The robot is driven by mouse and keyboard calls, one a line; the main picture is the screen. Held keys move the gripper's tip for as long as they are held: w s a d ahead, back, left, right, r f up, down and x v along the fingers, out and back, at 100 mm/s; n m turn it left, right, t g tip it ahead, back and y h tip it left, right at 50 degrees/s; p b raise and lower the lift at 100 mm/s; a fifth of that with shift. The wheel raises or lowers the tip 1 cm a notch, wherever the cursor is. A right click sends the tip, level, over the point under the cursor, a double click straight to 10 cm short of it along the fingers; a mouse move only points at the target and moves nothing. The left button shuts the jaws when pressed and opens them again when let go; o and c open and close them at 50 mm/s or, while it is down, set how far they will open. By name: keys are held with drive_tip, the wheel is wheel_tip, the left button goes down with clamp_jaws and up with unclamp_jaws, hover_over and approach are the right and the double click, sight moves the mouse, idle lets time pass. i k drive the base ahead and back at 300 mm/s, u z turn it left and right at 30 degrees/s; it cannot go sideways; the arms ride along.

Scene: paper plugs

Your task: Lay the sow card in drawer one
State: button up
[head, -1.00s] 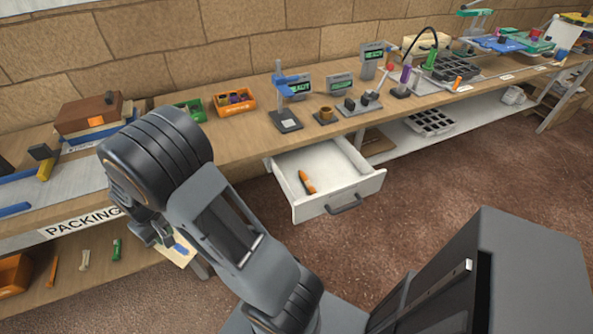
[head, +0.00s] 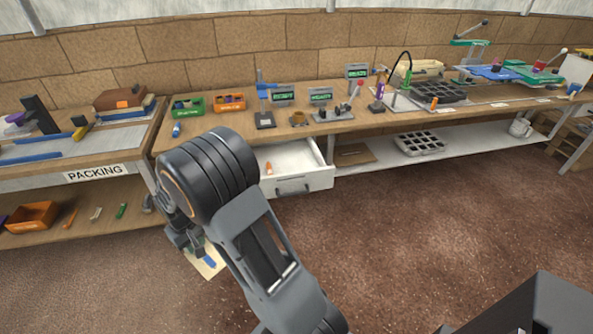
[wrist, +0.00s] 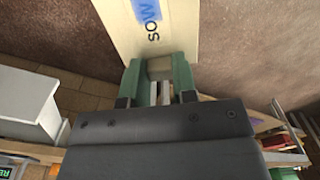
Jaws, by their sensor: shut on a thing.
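The sow card (wrist: 178,35) is a cream card with a blue mark and the letters "SOW", seen in the wrist view. It also shows in the head view (head: 203,262), low over the floor. My gripper (wrist: 160,75) is shut on the card's near edge; in the head view my gripper (head: 190,238) is partly hidden by my arm. An open drawer (head: 315,180) with white walls juts out under the bench, to the right of and above the card. It holds an orange object (head: 269,168). My arm hides the drawer's left part.
The wooden bench (head: 215,125) carries green (head: 187,106) and orange bins (head: 228,102), a blue-topped stand (head: 265,112) and small displays. A packing table (head: 110,150) stands at left, with an orange bin (head: 30,215) on its lower shelf. The brown floor (head: 420,230) in front is clear.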

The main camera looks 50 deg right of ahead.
sight(301, 168)
drive_tip(key=z, duration=1.6)
drive_tip(key=i, duration=0.1)
drive_tip(key=u, duration=0.6)
